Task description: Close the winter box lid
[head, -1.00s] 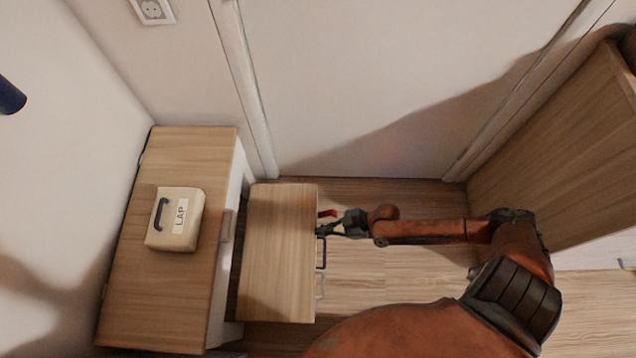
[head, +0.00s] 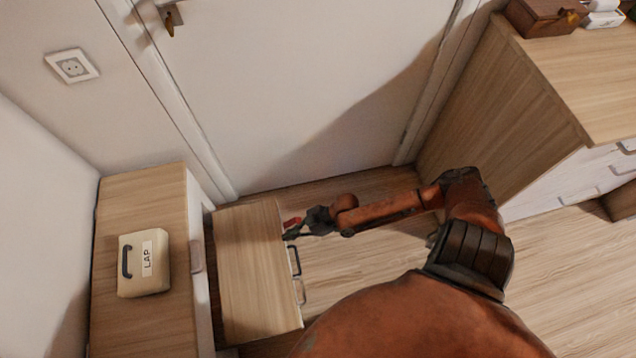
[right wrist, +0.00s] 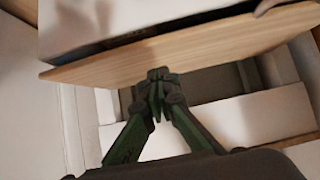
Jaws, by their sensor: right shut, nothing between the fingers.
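No box marked winter can be made out. A cream box (head: 144,263) with a dark handle and the label "LAP" sits closed on the left wooden cabinet top (head: 140,205). A brown box (head: 545,16) stands at the top right, partly cut off by the frame; I see no label on it. My right gripper (head: 289,231) is shut and empty at the right edge of a lower wooden panel (head: 250,265). In the right wrist view, its fingertips (right wrist: 158,82) are together near the edge of a wooden panel (right wrist: 180,55). My left gripper is out of view.
A wooden dresser (head: 590,70) with white drawers stands at the right. A white door (head: 310,80) is at the back.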

